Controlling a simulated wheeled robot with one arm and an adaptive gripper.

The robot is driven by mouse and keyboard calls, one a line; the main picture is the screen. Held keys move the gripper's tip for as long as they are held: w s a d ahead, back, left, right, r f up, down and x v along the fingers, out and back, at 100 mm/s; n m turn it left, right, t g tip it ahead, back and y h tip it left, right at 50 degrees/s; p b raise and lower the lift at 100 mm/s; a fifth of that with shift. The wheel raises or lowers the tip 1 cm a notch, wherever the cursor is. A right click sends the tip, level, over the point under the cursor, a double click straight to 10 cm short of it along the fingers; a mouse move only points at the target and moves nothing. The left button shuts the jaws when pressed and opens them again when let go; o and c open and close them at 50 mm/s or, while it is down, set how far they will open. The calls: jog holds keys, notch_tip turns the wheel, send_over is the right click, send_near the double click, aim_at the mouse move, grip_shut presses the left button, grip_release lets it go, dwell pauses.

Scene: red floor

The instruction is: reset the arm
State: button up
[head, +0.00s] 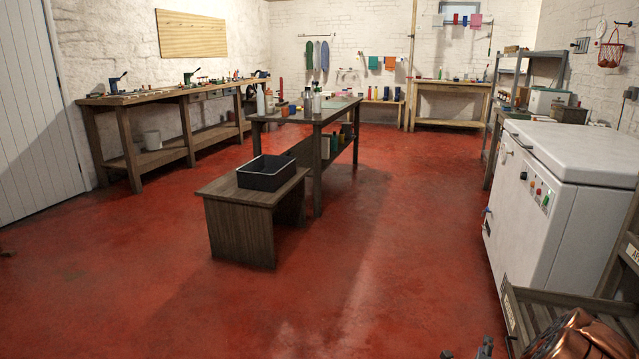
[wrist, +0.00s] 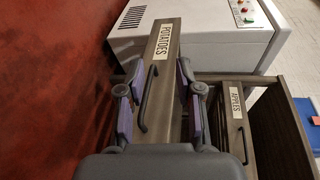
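My gripper (wrist: 160,82) is open in the wrist view. Its two purple-padded fingers stand apart, on either side of a dark wooden drawer front labelled POTATOES (wrist: 160,45). The drawer's dark bar handle (wrist: 146,100) shows between the fingers, and nothing looks gripped. I cannot tell whether a finger touches the wood. In the head view only small grey tips of my gripper (head: 467,351) show at the bottom edge, left of a pulled-out wooden drawer (head: 535,302).
A white chest freezer (head: 560,200) stands behind the drawer unit. A shiny brown thing (head: 578,338) lies at the drawer. An APPLES drawer (wrist: 233,120) is at right in the wrist view. A low bench (head: 240,225) holds a black bin (head: 268,180). Red floor (head: 390,260) is clear at centre.

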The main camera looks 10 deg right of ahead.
jog(key=w+a+r+n+y+p, duration=0.3)
jog(key=a+r+n, duration=0.1)
jog(key=a+r, duration=0.25)
jog(key=w+a+r+n+y+p, duration=0.2)
jog(key=a+r+n+y+p, duration=0.15)
jog(key=a+r, duration=0.3)
jog(key=s+a+r+n+g+y+p, duration=0.2)
jog(key=s+a+r+n+p, duration=0.15)
jog(key=a+r, duration=0.3)
jog(key=s+a+r+n+g+y+p, duration=0.2)
jog(key=a+r+n+p, duration=0.25)
jog(key=a+r, duration=0.2)
jog(key=s+a+r+n+g+p, duration=0.2)
jog(key=s+r+p, duration=0.3)
jog(key=s+r, duration=0.5)
jog(key=s+a+r+n+g+p, duration=0.3)
jog(key=s+r, duration=0.7)
jog(key=s, duration=0.5)
jog(key=s+a+r+n+g+p, duration=0.3)
jog(key=s+r+n+g+p, duration=0.2)
jog(key=s+r+p, duration=0.4)
jog(key=s+r+n, duration=0.1)
jog(key=s, duration=0.3)
jog(key=shift+s+r+h, duration=0.2)
jog(key=shift+h, duration=0.15)
